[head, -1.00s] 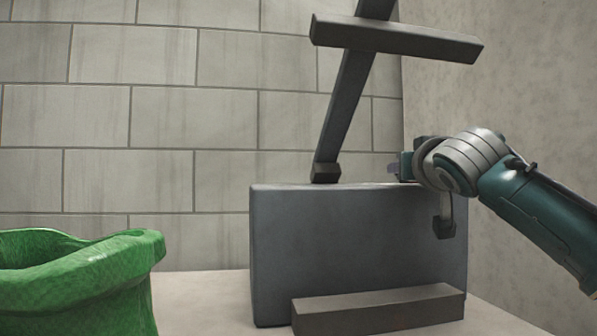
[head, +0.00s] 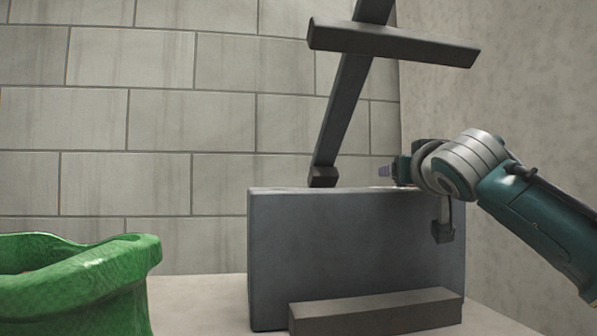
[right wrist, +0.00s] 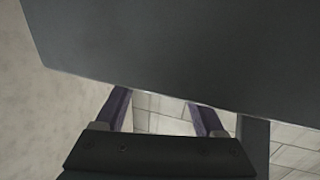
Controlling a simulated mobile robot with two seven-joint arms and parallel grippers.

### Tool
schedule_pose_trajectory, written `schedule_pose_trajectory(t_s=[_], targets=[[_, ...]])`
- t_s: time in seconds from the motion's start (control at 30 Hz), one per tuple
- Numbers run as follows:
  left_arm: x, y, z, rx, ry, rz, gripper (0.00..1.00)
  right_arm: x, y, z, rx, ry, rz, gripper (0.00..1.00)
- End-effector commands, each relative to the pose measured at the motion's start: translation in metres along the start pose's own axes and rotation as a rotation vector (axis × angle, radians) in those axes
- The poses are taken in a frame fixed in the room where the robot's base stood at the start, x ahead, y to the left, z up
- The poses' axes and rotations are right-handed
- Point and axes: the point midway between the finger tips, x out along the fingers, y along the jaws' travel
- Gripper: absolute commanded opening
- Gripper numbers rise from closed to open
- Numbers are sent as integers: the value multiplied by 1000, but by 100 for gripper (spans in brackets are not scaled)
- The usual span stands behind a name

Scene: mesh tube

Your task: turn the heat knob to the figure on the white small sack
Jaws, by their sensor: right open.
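No heat knob and no white small sack can be made out in either view. A dark grey box-shaped machine (head: 350,245) stands in the middle of the head view, with a slanted post and crossbar (head: 390,44) above it. My right gripper (head: 383,171) is at the machine's top right edge, pointing left, and partly hidden by its own wrist. In the right wrist view its two purple fingers (right wrist: 160,100) are apart with nothing between them. A dark flat panel fills the upper part of that view, close to the fingertips. My left gripper is out of view.
A green open sack (head: 75,285) stands at the lower left. A dark bar-shaped ledge (head: 375,312) lies at the machine's front foot. A tiled wall (head: 190,120) is behind and a plain wall (head: 530,110) is close on the right. The pale surface between sack and machine is clear.

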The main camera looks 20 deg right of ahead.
Motion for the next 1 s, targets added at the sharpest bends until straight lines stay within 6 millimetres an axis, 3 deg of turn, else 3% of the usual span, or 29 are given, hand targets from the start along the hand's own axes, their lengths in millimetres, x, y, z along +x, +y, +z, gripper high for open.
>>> schedule_pose_trajectory(t_s=[0.53, 0.7, 1.0], targets=[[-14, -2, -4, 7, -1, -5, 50, -83, 0, 0, 1, -1, -1, 71], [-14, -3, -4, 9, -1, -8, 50, -93, 0, 0, 0, -1, 0, 71], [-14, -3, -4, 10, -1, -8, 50, -94, 0, 0, -1, -1, 1, 71]])
